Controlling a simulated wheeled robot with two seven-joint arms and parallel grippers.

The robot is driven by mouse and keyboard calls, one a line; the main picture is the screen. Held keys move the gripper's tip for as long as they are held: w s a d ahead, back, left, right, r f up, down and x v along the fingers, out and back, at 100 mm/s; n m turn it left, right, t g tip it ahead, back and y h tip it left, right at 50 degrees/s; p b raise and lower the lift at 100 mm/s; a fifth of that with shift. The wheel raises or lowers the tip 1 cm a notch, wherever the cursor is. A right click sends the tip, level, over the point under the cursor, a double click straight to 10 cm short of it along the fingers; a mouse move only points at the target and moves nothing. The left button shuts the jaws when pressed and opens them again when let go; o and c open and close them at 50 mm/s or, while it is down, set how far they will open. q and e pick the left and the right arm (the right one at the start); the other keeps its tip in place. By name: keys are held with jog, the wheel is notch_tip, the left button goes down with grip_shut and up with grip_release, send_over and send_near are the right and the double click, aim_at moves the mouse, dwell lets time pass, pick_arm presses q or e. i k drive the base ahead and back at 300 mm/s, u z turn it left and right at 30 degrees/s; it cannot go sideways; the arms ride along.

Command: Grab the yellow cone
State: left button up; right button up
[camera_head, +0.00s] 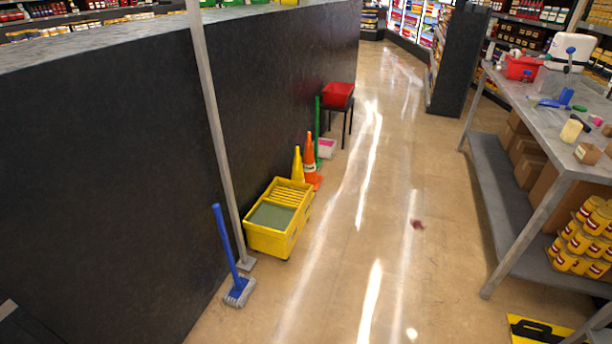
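A yellow cone (297,165) stands upright on the floor beside the dark wall, just behind a yellow mop bucket (285,238). Its lower part is hidden by the bucket. An orange cone (310,160) stands close to its right, slightly farther back. Neither of my gripper's fingertips can be made out in the head view. A dark grey shape at the lower left edge may be part of my own arm.
A blue-handled mop (228,262) leans by a grey pole (215,125) in front of the bucket. A red bin (338,94) sits on a black stool behind the cones. The aisle floor (370,220) is mostly clear, with a metal workbench (548,115) on the right.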

aim_at(297, 174)
jog(key=z, duration=1)
jog(key=i, duration=5.15)
jog(key=u, duration=1)
